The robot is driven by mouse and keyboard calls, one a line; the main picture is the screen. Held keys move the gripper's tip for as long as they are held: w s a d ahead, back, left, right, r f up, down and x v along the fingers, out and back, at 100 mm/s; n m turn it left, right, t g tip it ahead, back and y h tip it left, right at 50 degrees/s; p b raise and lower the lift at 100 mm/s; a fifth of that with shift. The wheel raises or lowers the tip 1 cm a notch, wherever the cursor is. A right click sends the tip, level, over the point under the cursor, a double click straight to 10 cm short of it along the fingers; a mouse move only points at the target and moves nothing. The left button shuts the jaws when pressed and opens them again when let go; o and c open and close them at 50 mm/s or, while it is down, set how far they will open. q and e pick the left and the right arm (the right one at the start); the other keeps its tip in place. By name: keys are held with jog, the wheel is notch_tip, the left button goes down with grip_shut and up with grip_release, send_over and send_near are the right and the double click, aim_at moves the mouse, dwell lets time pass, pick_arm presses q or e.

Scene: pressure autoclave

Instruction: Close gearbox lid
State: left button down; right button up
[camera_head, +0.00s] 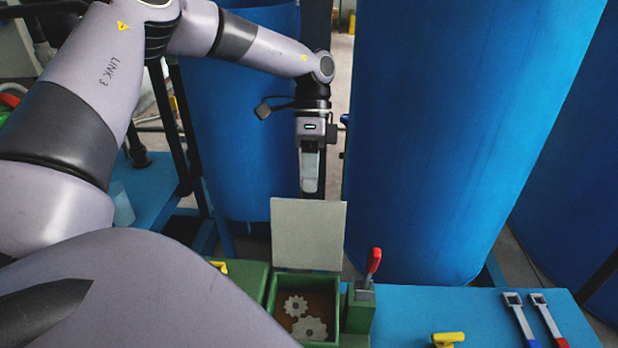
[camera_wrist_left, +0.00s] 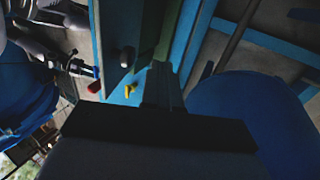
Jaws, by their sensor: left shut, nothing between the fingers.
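The gearbox (camera_head: 334,312) is an open green box at the bottom middle of the head view, with two grey gears (camera_head: 295,306) inside. Its lid (camera_head: 308,235) is a light grey square plate standing upright at the box's far edge. My left gripper (camera_head: 311,188) is shut and empty, pointing down just above the lid's top edge in the picture. I cannot tell whether it touches the lid. In the left wrist view the dark shut fingers (camera_wrist_left: 162,85) show near the middle. My right gripper is not in view.
A red-handled lever (camera_head: 374,262) stands on a green block right of the box. A yellow part (camera_head: 448,339) and two wrench-like tools (camera_head: 530,318) lie on the blue table (camera_head: 420,305). Large blue tanks (camera_head: 450,130) stand close behind. My left arm covers the left side.

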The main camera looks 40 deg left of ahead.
pick_arm(q)
jog(key=shift+s+d+r, duration=0.25)
jog(key=shift+s+d, duration=0.5)
jog(key=shift+s, duration=0.15)
